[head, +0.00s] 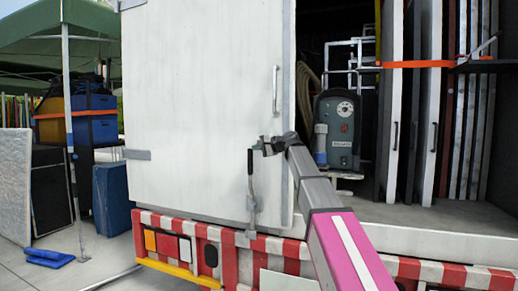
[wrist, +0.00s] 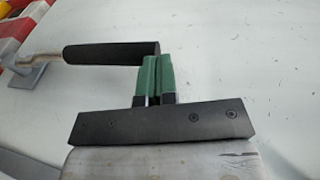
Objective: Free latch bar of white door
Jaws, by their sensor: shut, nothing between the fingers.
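The white door (head: 195,100) covers the left part of the truck's rear. The latch bar (head: 251,190) stands upright on the door's lower right part, with a black grip at its top and a metal bracket at the sill. My gripper (head: 262,147) is at the top end of the black grip. In the wrist view, its green fingers (wrist: 155,78) are shut together with nothing between them. The black grip (wrist: 110,52) ends right beside the fingertips; I cannot tell whether they touch.
A vertical door handle (head: 275,90) is above my gripper. The cargo bay to the right is open, with a grey-blue machine (head: 337,130) and upright panels held by an orange strap (head: 420,64). A red-and-white striped bumper (head: 290,255) runs below.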

